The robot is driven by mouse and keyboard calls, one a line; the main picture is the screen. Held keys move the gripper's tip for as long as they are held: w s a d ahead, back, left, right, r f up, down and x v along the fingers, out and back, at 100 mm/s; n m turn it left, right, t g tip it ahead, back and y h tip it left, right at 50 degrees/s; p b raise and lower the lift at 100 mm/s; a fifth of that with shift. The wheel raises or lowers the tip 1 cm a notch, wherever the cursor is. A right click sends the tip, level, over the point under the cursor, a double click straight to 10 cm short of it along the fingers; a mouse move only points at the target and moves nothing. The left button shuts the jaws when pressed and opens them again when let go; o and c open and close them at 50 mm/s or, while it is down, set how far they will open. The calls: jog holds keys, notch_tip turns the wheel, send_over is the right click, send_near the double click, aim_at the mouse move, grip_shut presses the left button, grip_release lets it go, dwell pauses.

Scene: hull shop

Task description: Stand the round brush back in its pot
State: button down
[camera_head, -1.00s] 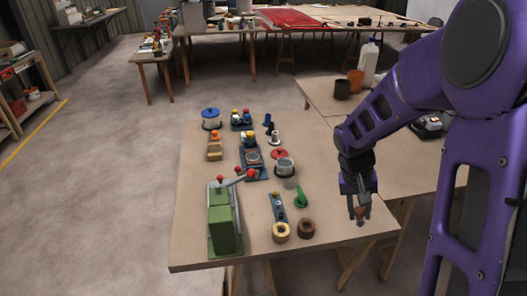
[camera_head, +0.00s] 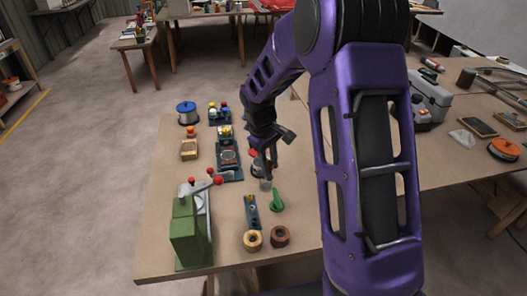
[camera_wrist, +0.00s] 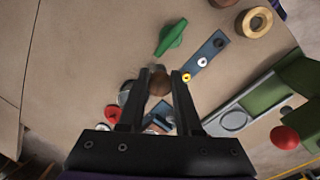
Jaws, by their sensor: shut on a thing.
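My gripper (camera_head: 266,172) is over the work table in the head view, to the right of the row of parts. In the wrist view my gripper (camera_wrist: 162,74) has its two fingers around a small rounded brown piece (camera_wrist: 160,84), seen end-on. I take this piece to be the round brush; most of it is hidden by the fingers. A small greyish, glass-like vessel (camera_head: 265,186) stands just below the fingertips in the head view. I cannot tell whether it is the brush's pot.
A green machine with red knobs (camera_head: 188,232) stands at the table's front left. Bare tabletop (camera_head: 165,165) shows at the left. My arm hides much of the right.

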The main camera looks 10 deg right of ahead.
jog(key=shift+w+f+n+g+b, duration=0.15)
jog(key=shift+w+f+n, duration=0.75)
jog(key=shift+f+n, duration=0.25)
jog(key=shift+w+f+n+g+b, duration=0.2)
jog(key=shift+w+f+n, duration=0.7)
jog(key=shift+f+n, duration=0.25)
jog(key=shift+w+f+n+g+b, duration=0.15)
jog(key=shift+w+f+n, duration=0.8)
jog(key=shift+f, duration=0.25)
jog(key=shift+s+d+f, duration=0.1)
jog(key=shift+d+f, duration=0.05)
jog(key=shift+f, duration=0.4)
jog(key=c, duration=0.9)
grip_release()
jog(key=shift+r, duration=0.1)
jog(key=shift+w+a+r+p, duration=0.15)
jog(key=shift+a+r+p, duration=0.15)
jog(key=shift+r, duration=1.5)
jog(key=shift+w+a+r+p, duration=0.1)
jog(key=shift+a+r+p, duration=0.25)
jog(key=shift+r, duration=1.4)
jog(key=shift+w+a+r+p, duration=0.15)
jog(key=shift+a+r+p, duration=0.15)
jog(key=shift+r, duration=1.5)
